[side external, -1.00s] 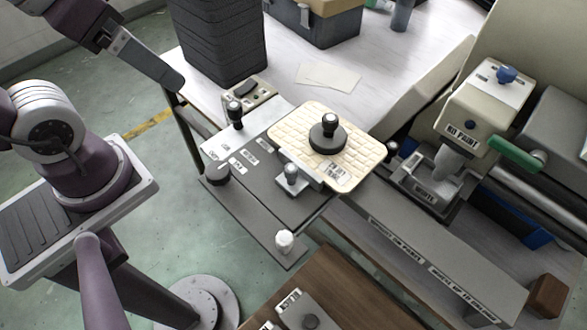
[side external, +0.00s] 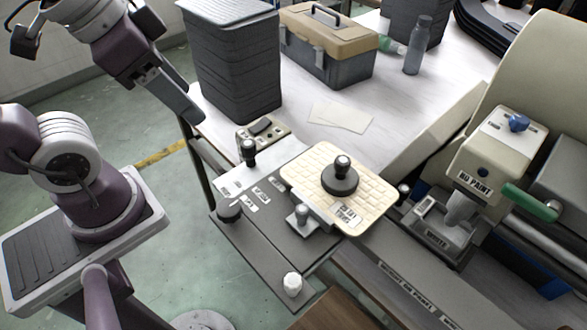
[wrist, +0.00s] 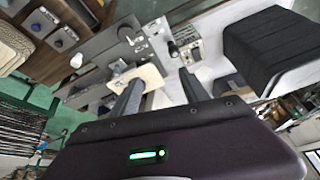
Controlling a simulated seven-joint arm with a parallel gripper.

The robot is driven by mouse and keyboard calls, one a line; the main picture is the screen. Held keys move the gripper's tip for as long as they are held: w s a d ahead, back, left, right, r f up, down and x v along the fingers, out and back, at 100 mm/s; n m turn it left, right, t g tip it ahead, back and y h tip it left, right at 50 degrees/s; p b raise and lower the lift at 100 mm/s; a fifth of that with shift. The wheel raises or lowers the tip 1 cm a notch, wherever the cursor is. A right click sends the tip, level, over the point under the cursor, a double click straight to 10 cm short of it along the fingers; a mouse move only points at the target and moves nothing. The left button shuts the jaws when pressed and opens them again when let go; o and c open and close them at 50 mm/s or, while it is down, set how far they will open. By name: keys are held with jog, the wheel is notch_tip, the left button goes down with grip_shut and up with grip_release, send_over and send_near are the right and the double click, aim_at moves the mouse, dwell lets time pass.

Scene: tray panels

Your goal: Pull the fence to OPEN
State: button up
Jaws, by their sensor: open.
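A dark grey panel (side external: 262,222) with several white labels and knobs lies on the near corner of the table. A cream tiled plate (side external: 300,167) with a round black knob (side external: 341,172) sits on its right part. A grey bar with a silver knob (side external: 302,215) stands along the plate's near-left edge; it may be the fence, but I cannot read an OPEN label. My gripper (side external: 194,112) is open and empty, raised to the upper left of the panel and apart from it. In the wrist view my fingers (wrist: 160,80) are spread, with part of the cream plate (wrist: 150,72) showing beyond them.
A tall dark ribbed stack (side external: 235,65) stands behind the panel, close to my gripper. A toolbox (side external: 328,55) and a bottle (side external: 417,48) stand farther back. A beige machine (side external: 495,145) with a green handle is at the right. Open floor lies left of the panel.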

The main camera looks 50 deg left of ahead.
jog(key=w+d+m, duration=0.1)
jog(key=d+m, duration=0.1)
jog(key=m, duration=0.1)
jog(key=w+d+f+m+g, duration=0.1)
jog(key=w+d+m, duration=0.1)
jog(key=m, duration=0.1)
jog(key=w+d+f+m+g, duration=0.1)
jog(key=w+d+m, duration=0.1)
jog(key=m, duration=0.1)
jog(key=shift+w+f, duration=0.1)
jog(key=shift+w, duration=0.15)
jog(key=shift+c, duration=0.5)
jog(key=m+g, duration=0.3)
jog(key=m, duration=0.8)
send_over(303, 209)
notch_tip(303, 209, down, 8)
jog(key=shift+r, duration=0.1)
notch_tip(303, 209, down, 7)
jog(key=shift+f, duration=0.1)
grip_shut()
